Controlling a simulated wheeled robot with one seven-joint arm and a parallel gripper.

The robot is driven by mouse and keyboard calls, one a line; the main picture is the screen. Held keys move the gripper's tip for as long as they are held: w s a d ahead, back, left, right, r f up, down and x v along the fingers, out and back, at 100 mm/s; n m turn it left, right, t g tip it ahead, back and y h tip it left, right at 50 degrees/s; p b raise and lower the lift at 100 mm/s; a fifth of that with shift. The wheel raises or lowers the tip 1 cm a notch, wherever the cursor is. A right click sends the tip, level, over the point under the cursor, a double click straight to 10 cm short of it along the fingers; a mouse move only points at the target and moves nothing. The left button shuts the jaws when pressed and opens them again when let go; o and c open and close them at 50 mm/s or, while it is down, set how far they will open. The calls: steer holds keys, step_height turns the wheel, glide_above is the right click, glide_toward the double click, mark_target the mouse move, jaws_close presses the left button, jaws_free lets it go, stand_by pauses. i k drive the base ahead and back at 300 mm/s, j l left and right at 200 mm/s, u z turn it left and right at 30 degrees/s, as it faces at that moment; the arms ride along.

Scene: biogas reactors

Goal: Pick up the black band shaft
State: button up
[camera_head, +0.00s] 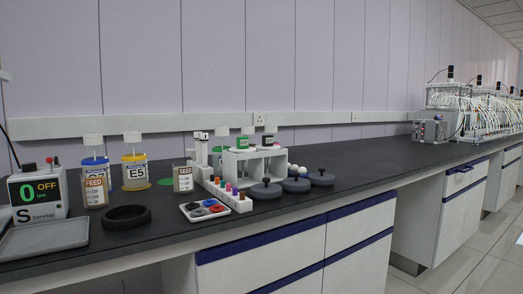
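A white rack (229,159) stands on the dark bench in the middle of the picture. Two pieces rise at its top: one with a black band (268,140) at the right, which looks like the black band shaft, and one with a green band (243,140) to its left. Both are small here, and their lower parts are hard to make out. My gripper is not in view, so nothing shows of its place or whether it is open or shut.
In front of the rack are a white strip with coloured pegs (237,204), a tray of coloured discs (204,210) and dark round lids (266,191). A black ring (127,217), labelled jars (95,184) and a stirrer (38,193) stand left.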

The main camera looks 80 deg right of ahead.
mark_target(204, 145)
steer(key=z, duration=2.15)
steer(key=u, duration=1.55)
steer(key=z, duration=1.6)
steer(key=k+l+z, duration=0.2)
steer(key=l+z, duration=0.2)
steer(key=i+l, duration=0.05)
